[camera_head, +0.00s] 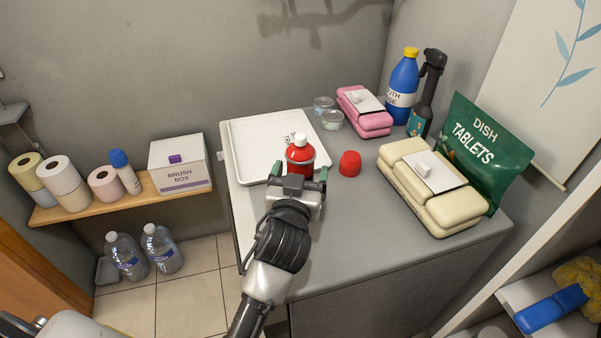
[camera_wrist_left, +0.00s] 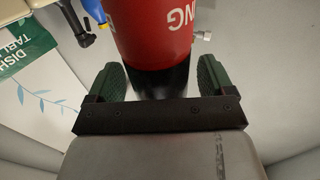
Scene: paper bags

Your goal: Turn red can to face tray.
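The red can (camera_head: 300,158) has a white top and stands upright by the tray's front right part; I cannot tell whether its base is on the tray. In the left wrist view the red can (camera_wrist_left: 150,35) shows white lettering upside down, cut off by the top edge. The white tray (camera_head: 255,145) lies flat at the counter's back left. My left gripper (camera_head: 300,172) is at the near side of the can, with green fingers spread wider than it, one on each side. Its fingers also show in the left wrist view (camera_wrist_left: 161,80). My right gripper is not in view.
A red cap-like object (camera_head: 350,163) is just right of the can. The front counter is clear.

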